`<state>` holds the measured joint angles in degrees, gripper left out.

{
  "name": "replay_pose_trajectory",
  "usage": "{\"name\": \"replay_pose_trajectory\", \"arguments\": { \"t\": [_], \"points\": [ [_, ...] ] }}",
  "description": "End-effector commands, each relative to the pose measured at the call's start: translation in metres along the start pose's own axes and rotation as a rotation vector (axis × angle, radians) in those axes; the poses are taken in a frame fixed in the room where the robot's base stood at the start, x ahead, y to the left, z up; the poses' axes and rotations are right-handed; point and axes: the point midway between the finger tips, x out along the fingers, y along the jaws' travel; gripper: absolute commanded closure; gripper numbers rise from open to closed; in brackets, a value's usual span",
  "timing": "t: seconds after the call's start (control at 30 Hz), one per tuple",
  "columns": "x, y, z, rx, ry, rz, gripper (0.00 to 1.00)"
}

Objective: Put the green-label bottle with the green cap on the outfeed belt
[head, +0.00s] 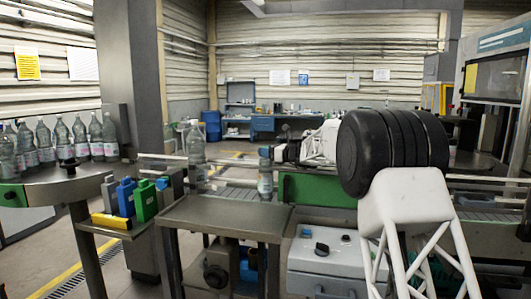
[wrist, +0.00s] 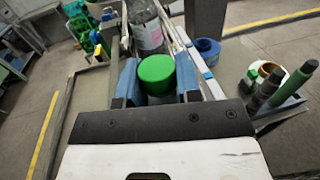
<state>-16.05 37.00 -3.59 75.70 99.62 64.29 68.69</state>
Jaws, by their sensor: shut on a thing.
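In the wrist view the green cap (wrist: 157,72) of a bottle sits between the blue finger pads of my gripper (wrist: 158,88), which is shut on it. The body of this bottle is mostly hidden below the cap. In the head view my gripper (head: 266,158) is above the conveyor belt (head: 238,196), and a clear bottle (head: 265,186) hangs upright under it; its label colour is too small to tell. I cannot tell whether its base touches the belt. Another clear bottle (head: 196,148) stands to the left by the belt rails, and a clear bottle with a pale label (wrist: 148,32) shows ahead in the wrist view.
Several clear bottles with pinkish labels (head: 62,138) stand on a round table at the left. Blue and green containers (head: 125,196) sit on a yellow-edged shelf. A bare metal table (head: 225,216) lies in front of the belt. Rails (wrist: 190,50) run near the gripper.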

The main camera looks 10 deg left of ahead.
Motion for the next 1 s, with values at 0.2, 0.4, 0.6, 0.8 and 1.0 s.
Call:
{"name": "replay_pose_trajectory", "arguments": {
  "t": [0.2, 0.4, 0.6, 0.8, 1.0],
  "points": [
    [0.000, 0.000, -0.003, 0.000, 0.000, 0.000, 0.62],
    [0.000, 0.000, -0.003, 0.000, 0.000, 0.000, 0.42],
    [0.000, 0.000, -0.003, 0.000, 0.000, 0.000, 0.42],
    [-0.003, 0.000, 0.000, 0.000, 0.000, 0.000, 0.42],
    [-0.021, 0.000, 0.000, 0.000, 0.001, 0.000, 0.42]
  ]
}}
